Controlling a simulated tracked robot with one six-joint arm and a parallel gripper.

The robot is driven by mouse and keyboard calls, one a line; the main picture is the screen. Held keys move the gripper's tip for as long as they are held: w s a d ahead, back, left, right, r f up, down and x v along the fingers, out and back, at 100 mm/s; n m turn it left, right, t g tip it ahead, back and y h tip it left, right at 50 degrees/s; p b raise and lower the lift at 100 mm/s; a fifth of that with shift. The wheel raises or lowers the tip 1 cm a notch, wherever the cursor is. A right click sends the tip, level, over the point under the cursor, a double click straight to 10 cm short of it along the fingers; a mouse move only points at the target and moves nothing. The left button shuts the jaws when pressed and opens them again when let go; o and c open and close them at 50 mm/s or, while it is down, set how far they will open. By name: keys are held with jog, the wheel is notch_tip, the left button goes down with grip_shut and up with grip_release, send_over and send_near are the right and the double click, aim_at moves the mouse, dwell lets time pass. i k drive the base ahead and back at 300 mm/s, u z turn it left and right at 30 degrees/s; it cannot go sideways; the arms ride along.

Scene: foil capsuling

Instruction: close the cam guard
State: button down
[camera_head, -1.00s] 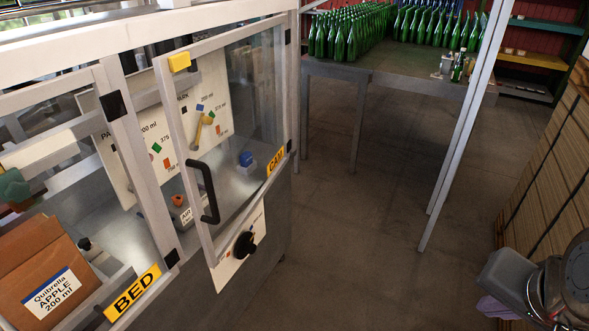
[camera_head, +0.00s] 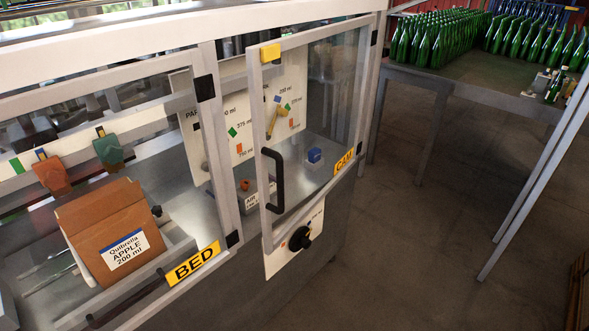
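The cam guard (camera_head: 258,130) is a pale-framed clear door with a yellow CAM label (camera_head: 344,162) at its lower right and a yellow block at its top left corner. It stands ajar: its right side meets the machine's corner post, and its left side, with the black handle (camera_head: 274,180), sticks out from the machine front. Through and behind it show a white panel with coloured marks and a yellow pointer (camera_head: 275,120), a blue knob (camera_head: 314,155) and an orange button. My gripper is out of view.
The BED guard (camera_head: 193,263) is beside it on the left, with a cardboard carton (camera_head: 108,235) behind it. A black rotary knob (camera_head: 300,239) sits below the cam guard. A table of green bottles (camera_head: 440,40) stands behind at right. The floor (camera_head: 420,240) in front is clear.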

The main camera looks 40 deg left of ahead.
aim_at(271, 50)
jog(key=u, duration=1.55)
jog(key=k, duration=0.6)
jog(key=u, duration=0.35)
jog(key=i, duration=1)
jog(key=z, duration=0.05)
